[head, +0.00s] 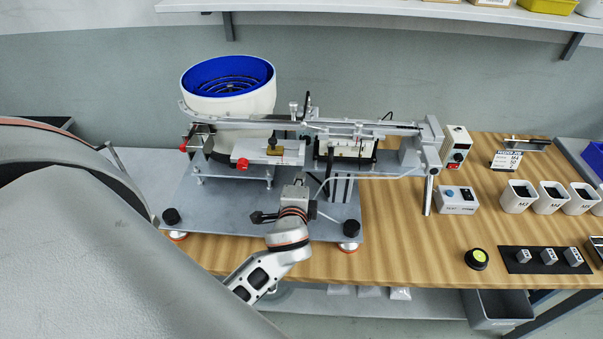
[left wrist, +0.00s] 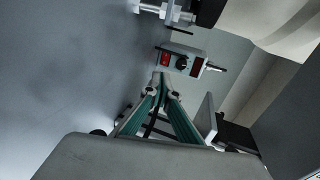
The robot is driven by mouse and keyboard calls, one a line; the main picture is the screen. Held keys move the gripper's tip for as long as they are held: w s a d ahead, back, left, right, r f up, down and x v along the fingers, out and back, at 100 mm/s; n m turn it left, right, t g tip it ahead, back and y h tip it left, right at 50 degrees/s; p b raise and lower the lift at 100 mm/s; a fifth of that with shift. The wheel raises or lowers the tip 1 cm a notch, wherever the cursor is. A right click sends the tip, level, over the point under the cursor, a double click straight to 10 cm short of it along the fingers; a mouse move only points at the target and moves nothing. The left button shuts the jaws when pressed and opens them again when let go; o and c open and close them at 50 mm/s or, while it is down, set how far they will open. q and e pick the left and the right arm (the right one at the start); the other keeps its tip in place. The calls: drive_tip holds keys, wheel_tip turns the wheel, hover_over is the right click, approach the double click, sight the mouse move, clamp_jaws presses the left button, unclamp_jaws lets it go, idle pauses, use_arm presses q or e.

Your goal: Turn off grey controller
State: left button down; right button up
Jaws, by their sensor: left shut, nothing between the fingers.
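In the left wrist view a grey controller box (left wrist: 182,61) has a red rocker switch (left wrist: 165,60), a black knob (left wrist: 181,63) and a dark red display (left wrist: 197,66). My left gripper (left wrist: 162,84) is shut and empty, its fingertips close to the switch end of the box. I cannot tell whether they touch it. In the head view my left gripper (head: 301,180) is over the front of the grey baseplate (head: 235,208), below the feeder track. I cannot make out the grey controller there. My right gripper is not in view.
A blue-lined white bowl feeder (head: 229,85) and its metal track (head: 340,127) stand behind my left gripper. A pale box with a red switch (head: 456,147) and a blue-topped box (head: 456,200) stand right. Black knobs (head: 350,228) rise from the plate's front corners.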

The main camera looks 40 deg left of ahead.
use_arm(q)
drive_tip(key=shift+s+d, duration=0.15)
drive_tip(key=shift+s, duration=0.05)
idle(0.3)
drive_tip(key=shift+d+f+m+h+p, duration=0.1)
drive_tip(key=shift+d+m+h+p, duration=0.2)
drive_tip(key=shift+h+p, duration=0.15)
drive_tip(key=shift+s+a+m+t, duration=0.25)
drive_tip(key=shift+s+m+t, duration=0.05)
drive_tip(key=shift+s+t, duration=0.1)
drive_tip(key=shift+w, duration=0.1)
drive_tip(key=shift+w+a, duration=0.1)
drive_tip(key=shift+w, duration=0.05)
drive_tip(key=x, duration=1.2)
drive_tip(key=shift+w+r, duration=0.2)
drive_tip(key=shift+w, duration=0.05)
drive_tip(key=shift+w+a, duration=0.25)
drive_tip(key=shift+w, duration=0.3)
drive_tip(key=shift+w+a, duration=0.1)
